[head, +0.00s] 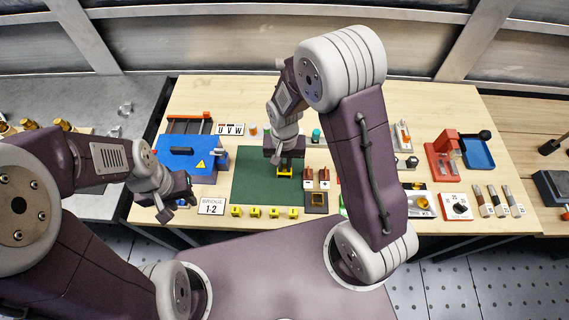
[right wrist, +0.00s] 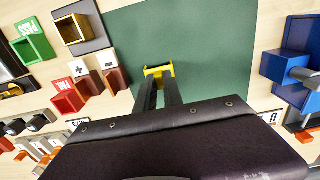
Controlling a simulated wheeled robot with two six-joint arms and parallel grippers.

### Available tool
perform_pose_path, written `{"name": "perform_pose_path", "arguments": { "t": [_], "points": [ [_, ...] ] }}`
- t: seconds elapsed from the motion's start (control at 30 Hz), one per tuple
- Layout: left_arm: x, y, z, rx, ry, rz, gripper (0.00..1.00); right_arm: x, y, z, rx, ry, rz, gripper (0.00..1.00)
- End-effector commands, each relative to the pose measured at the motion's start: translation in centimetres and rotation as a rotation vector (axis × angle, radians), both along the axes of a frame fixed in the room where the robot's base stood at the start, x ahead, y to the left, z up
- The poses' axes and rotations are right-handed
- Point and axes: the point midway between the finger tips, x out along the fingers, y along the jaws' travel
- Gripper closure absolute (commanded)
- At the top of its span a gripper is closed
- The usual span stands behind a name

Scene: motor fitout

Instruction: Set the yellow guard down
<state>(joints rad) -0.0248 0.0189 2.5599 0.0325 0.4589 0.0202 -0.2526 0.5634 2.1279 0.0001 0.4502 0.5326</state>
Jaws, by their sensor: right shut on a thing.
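A small yellow guard (head: 284,172) is over the green mat (head: 250,187) in the head view. My right gripper (head: 285,164) points down and is shut on the guard. The right wrist view shows the yellow guard (right wrist: 158,70) between the fingertips (right wrist: 160,84), with the green mat (right wrist: 205,40) below it. The fingers hide part of the guard, and I cannot tell whether it touches the mat. My left gripper (head: 178,208) hangs near the table's front left, its fingers apart and empty, beside the "BRIDGE 1-2" card (head: 211,206).
Several yellow pieces (head: 255,212) stand in a row along the front edge. A blue housing (head: 188,160) is left of the mat. The mat around the guard is clear.

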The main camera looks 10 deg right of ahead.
Motion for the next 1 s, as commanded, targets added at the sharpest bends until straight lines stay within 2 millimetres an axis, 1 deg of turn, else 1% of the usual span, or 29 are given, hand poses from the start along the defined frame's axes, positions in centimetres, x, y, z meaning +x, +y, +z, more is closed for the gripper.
{"name": "perform_pose_path", "arguments": {
  "t": [0.03, 0.07, 0.1, 0.13, 0.37, 0.47, 0.57, 0.7, 0.8, 0.9, 1.0],
  "points": [
    [0.0, 0.0, -0.2, 0.000, 0.000, 0.000, 0.64, 0.0, 0.0, -0.3, 0.000, 0.001, 0.000, 1.00],
    [0.0, 0.0, -0.2, 0.000, 0.000, 0.000, 0.64, 0.0, 0.0, -0.2, 0.000, 0.000, 0.000, 0.83],
    [0.0, 0.0, -0.1, 0.000, 0.000, 0.000, 0.64, 0.0, 0.0, -0.2, 0.000, 0.000, 0.000, 0.72],
    [0.0, 0.0, -0.1, 0.000, 0.000, 0.000, 0.64, 0.0, 0.0, -0.2, 0.000, 0.000, 0.000, 0.67],
    [0.0, 0.0, 0.0, 0.000, 0.000, 0.000, 0.64, 0.0, 0.0, 0.0, 0.000, 0.000, 0.000, 0.67],
    [0.0, 0.0, 0.2, 0.000, 0.000, 0.000, 0.64, 0.1, 0.0, 1.0, 0.001, -0.004, 0.000, 0.67],
    [0.0, 0.0, 0.5, 0.000, 0.000, 0.000, 0.64, 0.2, 0.0, 3.2, 0.002, -0.008, 0.000, 0.67],
    [0.0, 0.0, 0.8, 0.000, 0.000, 0.000, 0.64, 0.1, 0.0, 7.1, 0.002, -0.007, 0.000, 0.67],
    [0.0, 0.0, 1.0, 0.000, 0.000, 0.000, 0.64, 0.1, 0.0, 9.4, 0.001, -0.007, 0.000, 0.67],
    [0.0, 0.0, 1.1, 0.000, 0.000, 0.000, 0.64, 0.1, 0.0, 11.0, 0.001, -0.004, 0.000, 0.67],
    [0.0, 0.0, 1.2, 0.000, 0.000, 0.000, 0.64, 0.0, 0.0, 11.9, 0.001, -0.001, 0.000, 0.67]
  ]
}}
